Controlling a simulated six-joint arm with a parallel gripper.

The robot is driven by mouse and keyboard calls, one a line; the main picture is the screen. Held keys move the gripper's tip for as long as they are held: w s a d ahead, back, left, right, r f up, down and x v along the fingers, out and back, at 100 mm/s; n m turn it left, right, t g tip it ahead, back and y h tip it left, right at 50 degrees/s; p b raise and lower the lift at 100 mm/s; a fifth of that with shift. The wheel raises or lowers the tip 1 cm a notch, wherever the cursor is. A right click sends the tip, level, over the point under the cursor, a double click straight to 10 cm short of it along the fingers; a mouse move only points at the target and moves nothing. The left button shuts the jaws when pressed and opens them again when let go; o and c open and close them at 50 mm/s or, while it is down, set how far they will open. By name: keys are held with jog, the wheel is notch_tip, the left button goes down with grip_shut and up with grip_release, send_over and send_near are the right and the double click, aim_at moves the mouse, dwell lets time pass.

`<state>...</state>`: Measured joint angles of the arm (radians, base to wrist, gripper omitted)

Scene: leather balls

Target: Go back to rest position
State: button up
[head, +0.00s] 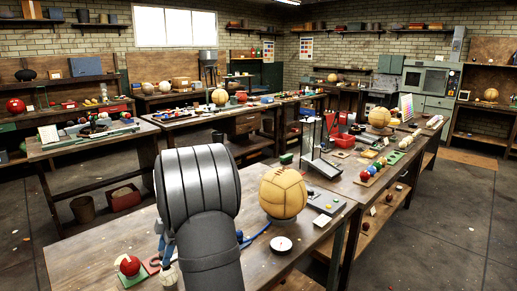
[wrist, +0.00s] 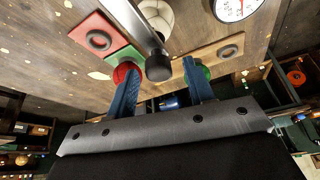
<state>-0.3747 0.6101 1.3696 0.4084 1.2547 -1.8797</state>
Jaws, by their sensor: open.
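My gripper (wrist: 159,70) shows in the wrist view with its two blue fingers spread wide apart and nothing held between them. In the head view my grey arm hides most of it; a bit of blue shows at the arm's left edge. A red ball (head: 130,265) sits on a green base near the front left of the nearest bench. It also shows in the wrist view (wrist: 123,71), close by the left finger. A tan leather ball (head: 283,192) sits on the same bench, right of my arm and apart from it.
A round white dial (head: 281,244) lies on the bench in front of the tan ball. In the wrist view, a metal rod with a dark end (wrist: 158,67) stands out between the fingers. Another leather ball (head: 379,117) sits on the cluttered right bench. Bare wood shows around the dial.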

jog(key=shift+r, duration=0.1)
jog(key=v, duration=1.8)
jog(key=x, duration=1.8)
jog(key=shift+a, duration=0.1)
jog(key=shift+w+a+m, duration=0.3)
jog(key=shift+w+m, duration=0.1)
jog(key=shift+m, duration=0.3)
